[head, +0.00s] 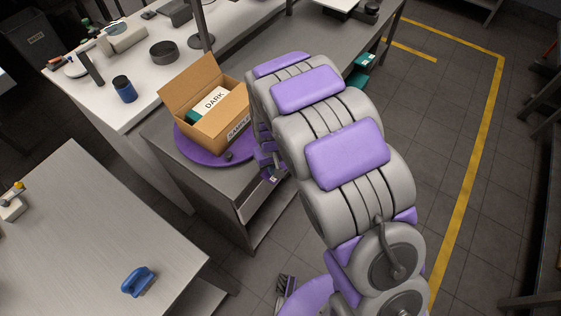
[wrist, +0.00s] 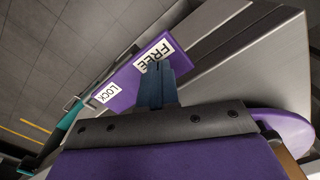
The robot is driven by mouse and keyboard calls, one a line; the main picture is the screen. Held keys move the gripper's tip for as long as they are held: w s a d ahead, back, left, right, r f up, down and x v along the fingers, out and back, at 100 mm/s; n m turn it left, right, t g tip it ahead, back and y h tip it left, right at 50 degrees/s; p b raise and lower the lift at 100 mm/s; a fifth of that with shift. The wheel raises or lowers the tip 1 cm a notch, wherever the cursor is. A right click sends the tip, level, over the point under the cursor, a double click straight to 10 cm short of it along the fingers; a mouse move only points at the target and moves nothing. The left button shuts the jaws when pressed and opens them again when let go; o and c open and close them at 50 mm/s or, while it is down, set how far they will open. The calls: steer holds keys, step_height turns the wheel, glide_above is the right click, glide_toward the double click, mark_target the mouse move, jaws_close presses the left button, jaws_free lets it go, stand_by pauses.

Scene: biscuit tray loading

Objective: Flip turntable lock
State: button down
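The purple turntable (head: 183,148) lies on the grey bench, with an open cardboard box (head: 222,127) on it. In the wrist view a purple lock plate (wrist: 125,88) carries a FREE label (wrist: 154,52) and a LOCK label (wrist: 105,92). The turntable's rim (wrist: 285,125) shows at the right. My gripper (wrist: 157,74) has its dark fingers together, with their tips over the lower edge of the FREE label. I cannot make out a lever between or behind them. In the head view my gripper (head: 268,168) is low beside the bench's front edge, partly hidden by my arm.
A white-topped table (head: 135,75) with a blue cup (head: 124,90) and other items stands behind to the left. A steel table (head: 80,230) with a blue-handled tool (head: 138,281) is at lower left. The floor right of my arm is clear.

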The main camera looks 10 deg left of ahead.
steer(key=shift+f, duration=0.3)
steer(key=shift+r+p, duration=1.35)
steer(key=shift+r, duration=2.2)
